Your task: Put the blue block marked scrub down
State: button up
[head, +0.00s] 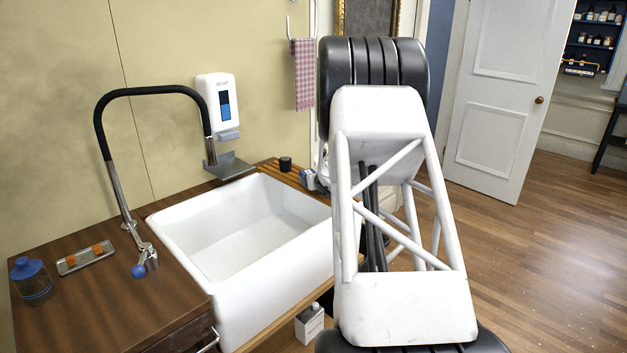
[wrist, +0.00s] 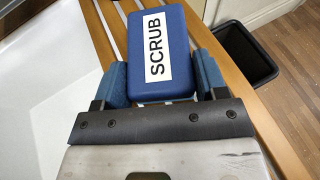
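The blue block (wrist: 178,82) with a white label reading SCRUB lies between the two blue fingers of my gripper (wrist: 162,78) in the wrist view. Both fingers appear to press against its sides, and its label faces the camera. The slatted wooden rack (wrist: 262,118) beside the sink is beneath it; I cannot tell whether the block touches the slats. In the head view my arm hides most of the gripper. A small blue and white thing (head: 309,180) shows at the arm's left edge, too small to identify surely.
The white sink (head: 215,262) is left of the rack (head: 268,167). A dark cup (head: 285,164) stands on the rack's far end. A black bin (wrist: 243,52) is on the floor to the right. The tap (head: 112,180) arches over the sink's left side.

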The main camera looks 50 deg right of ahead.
jog(key=o, duration=0.4)
jog(key=shift+r, duration=0.2)
jog(key=shift+v, duration=5.95)
jog(key=shift+a, duration=0.1)
